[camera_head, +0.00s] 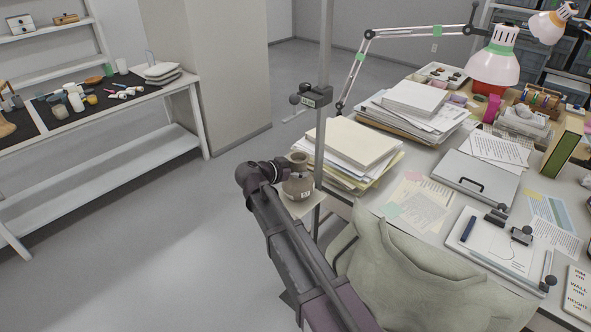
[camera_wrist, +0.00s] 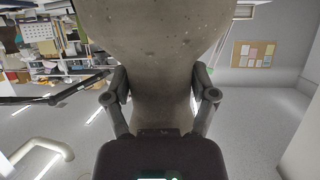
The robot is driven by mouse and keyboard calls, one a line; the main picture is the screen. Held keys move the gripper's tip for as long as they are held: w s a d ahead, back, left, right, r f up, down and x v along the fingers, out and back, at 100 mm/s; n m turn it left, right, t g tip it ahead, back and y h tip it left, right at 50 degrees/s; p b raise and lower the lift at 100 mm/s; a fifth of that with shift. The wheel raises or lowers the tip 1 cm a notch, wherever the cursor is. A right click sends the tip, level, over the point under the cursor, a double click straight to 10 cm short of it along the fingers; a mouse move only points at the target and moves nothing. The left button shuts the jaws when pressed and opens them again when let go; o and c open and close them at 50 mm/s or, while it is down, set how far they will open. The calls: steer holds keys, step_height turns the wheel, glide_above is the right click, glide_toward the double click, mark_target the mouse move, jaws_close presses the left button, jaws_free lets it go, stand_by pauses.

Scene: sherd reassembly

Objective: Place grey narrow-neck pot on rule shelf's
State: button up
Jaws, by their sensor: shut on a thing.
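The grey-brown narrow-neck pot (camera_head: 298,187) is upright beside the tall metal pole (camera_head: 326,50). My gripper (camera_head: 282,168) is shut on its neck from the left. In the wrist view the pot (camera_wrist: 155,35) fills the upper middle, and its narrow neck lies between the two fingers of my gripper (camera_wrist: 160,98). A small pale shelf (camera_head: 286,206) by the pole is directly beneath the pot. Whether the pot's base touches it or hangs just above cannot be told. The pot and my arm hide part of the shelf.
A dark clamp (camera_head: 312,97) sits higher on the pole. Paper stacks (camera_head: 350,150) and a crowded desk (camera_head: 400,180) stand close on the right, with a draped chair (camera_head: 420,265) in front. A white bench (camera_head: 170,92) with small objects is at left; floor between is clear.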

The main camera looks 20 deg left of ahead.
steer(key=o, duration=1.2)
steer(key=shift+r, duration=0.1)
steer(key=shift+r, duration=0.1)
steer(key=p+v, duration=0.5)
steer(key=v, duration=0.7)
